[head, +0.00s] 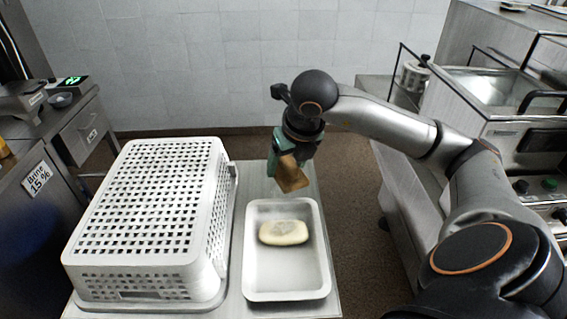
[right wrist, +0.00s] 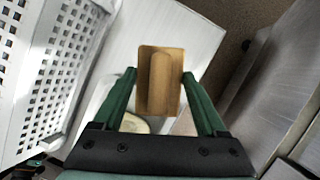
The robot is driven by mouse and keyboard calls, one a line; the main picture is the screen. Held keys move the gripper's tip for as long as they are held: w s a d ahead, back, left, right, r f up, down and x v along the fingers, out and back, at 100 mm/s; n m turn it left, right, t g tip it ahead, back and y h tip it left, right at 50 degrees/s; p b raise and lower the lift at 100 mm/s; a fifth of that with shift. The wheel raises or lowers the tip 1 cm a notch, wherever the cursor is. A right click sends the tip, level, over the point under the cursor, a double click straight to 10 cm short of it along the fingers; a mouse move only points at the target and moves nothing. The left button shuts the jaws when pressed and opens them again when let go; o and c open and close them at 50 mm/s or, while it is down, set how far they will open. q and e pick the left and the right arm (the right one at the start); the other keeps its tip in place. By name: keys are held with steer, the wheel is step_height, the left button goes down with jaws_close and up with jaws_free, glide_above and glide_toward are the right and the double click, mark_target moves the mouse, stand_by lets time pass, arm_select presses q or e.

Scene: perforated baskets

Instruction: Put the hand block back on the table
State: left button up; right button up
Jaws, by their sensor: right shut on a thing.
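The hand block (head: 291,174) is a brown wooden piece. My right gripper (head: 286,160) is shut on it and holds it above the far part of the table, just beyond the white tray. In the right wrist view the block (right wrist: 161,82) sits between the two green fingers of the gripper (right wrist: 160,92), with a raised ridge on its face. The grey table (head: 258,181) shows bare behind the tray and as a light surface in the wrist view (right wrist: 180,30). My left gripper is not in view.
A white tray (head: 287,290) on the table holds a pale oval cheese-like piece (head: 283,232). A white perforated basket (head: 150,205) stands upside down at the left. Steel counters (head: 50,190) flank the table. Bare table lies behind the tray.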

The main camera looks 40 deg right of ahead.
mark_target(290, 160)
steer(key=w+f, duration=0.1)
steer(key=w+d+f+b, duration=0.1)
steer(key=f, duration=0.1)
steer(key=shift+w, duration=0.1)
steer(key=f+b, duration=0.1)
steer(key=f, duration=0.1)
steer(key=f+b, duration=0.1)
steer(key=shift+w+d+f, duration=0.15)
steer(key=shift+w+f, duration=0.05)
steer(key=shift+f, duration=0.15)
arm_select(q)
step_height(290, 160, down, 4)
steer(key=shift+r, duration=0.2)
arm_select(e)
steer(key=shift+r, duration=0.1)
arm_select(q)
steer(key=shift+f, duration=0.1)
arm_select(e)
steer(key=shift+f, duration=0.25)
steer(key=o, duration=1.4)
steer(key=shift+r, duration=0.1)
steer(key=shift+r, duration=0.3)
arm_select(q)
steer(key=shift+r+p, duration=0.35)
arm_select(e)
steer(key=v, duration=1.1)
steer(key=shift+s+r, duration=0.2)
steer(key=shift+r, duration=0.15)
